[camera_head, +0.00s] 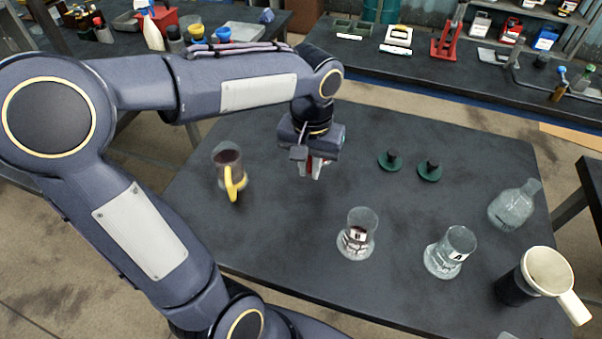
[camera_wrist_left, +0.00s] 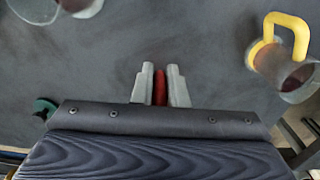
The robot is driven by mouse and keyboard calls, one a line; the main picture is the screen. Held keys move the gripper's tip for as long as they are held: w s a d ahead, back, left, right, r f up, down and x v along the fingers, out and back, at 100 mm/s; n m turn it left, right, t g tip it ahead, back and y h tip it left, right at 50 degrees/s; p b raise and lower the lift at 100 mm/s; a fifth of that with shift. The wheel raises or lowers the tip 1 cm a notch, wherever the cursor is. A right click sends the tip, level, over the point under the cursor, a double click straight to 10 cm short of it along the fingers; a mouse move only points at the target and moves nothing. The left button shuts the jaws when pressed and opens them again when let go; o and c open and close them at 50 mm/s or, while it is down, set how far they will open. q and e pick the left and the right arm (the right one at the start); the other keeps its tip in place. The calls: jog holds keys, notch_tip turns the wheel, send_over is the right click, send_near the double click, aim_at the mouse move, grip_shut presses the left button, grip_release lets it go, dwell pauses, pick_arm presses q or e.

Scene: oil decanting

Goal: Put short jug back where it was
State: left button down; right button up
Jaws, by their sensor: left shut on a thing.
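The jug with the yellow handle (camera_head: 229,167), which looks like the short jug, stands upright on the dark table at the left. It also shows at the upper right of the left wrist view (camera_wrist_left: 297,82). It holds something dark. My left gripper (camera_head: 314,170) is over the table to the right of this jug, apart from it. The left wrist view shows its fingers shut on a narrow red thing (camera_wrist_left: 160,88). A dark jug with a cream rim and handle (camera_head: 516,287) stands at the right front corner. My right gripper is not in view.
Glass beaker B (camera_head: 358,240) and glass beaker A (camera_head: 447,258) stand near the front edge. A glass flask (camera_head: 511,208) is at the right. Two green stoppers (camera_head: 390,161) (camera_head: 429,170) lie toward the back. The table between jug and beakers is clear.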

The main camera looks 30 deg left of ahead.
pick_arm(q)
jog(key=a+f, duration=0.1)
jog(key=w+a+f, duration=0.1)
jog(key=f, duration=0.1)
jog(key=a+f, duration=0.1)
jog(key=shift+w+a+f, duration=0.1)
jog(key=shift+w+f, duration=0.2)
jog(key=shift+w+a+f, duration=0.1)
jog(key=shift+a+f, duration=0.1)
jog(key=shift+f, duration=1.5)
jog(key=shift+f, duration=0.2)
jog(key=c, duration=1.5)
grip_release()
jog(key=shift+o, duration=0.2)
